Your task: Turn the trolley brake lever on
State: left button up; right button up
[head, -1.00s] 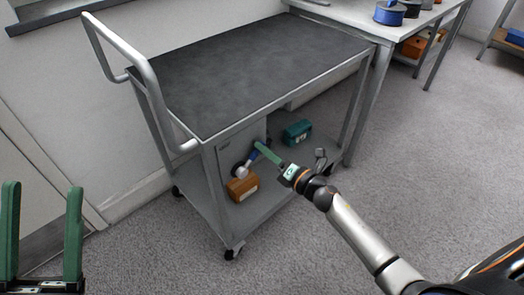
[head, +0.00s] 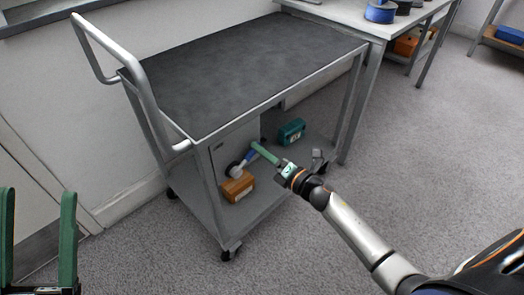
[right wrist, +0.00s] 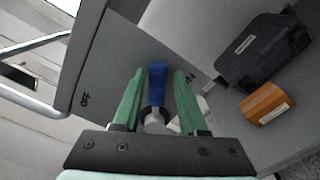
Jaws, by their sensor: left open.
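The trolley (head: 245,65) has a dark top, a lower shelf and a grey panel between them. The brake lever (head: 249,156) has a blue handle and a light grey hub on that panel. In the right wrist view the blue handle (right wrist: 157,84) points away from the hub, between two dark labels on the panel. My right gripper (head: 257,148) is at the lever. Its green fingers (right wrist: 158,88) stand open on either side of the handle, with narrow gaps showing. My left gripper (head: 37,195) is open and empty at the lower left, far from the lever.
An orange-brown box (head: 238,187) and a teal box (head: 291,131) sit on the lower shelf near the lever. A push handle (head: 113,60) rises at the trolley's left end. A workbench (head: 345,15) stands behind. The floor at right is clear.

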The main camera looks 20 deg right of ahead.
jog(key=shift+o, duration=1.2)
pick_arm(q)
jog(key=w+f+n+y, duration=0.1)
jog(key=w+f+n+y+p, duration=0.1)
jog(key=y, duration=0.1)
jog(key=w+f+n+y, duration=0.1)
jog(key=shift+w+a+f+y, duration=0.25)
jog(key=shift+a+f+y, duration=0.05)
jog(key=shift+f, duration=0.1)
pick_arm(e)
jog(key=v, duration=1.2)
jog(key=shift+s, duration=0.2)
jog(key=shift+d, duration=0.1)
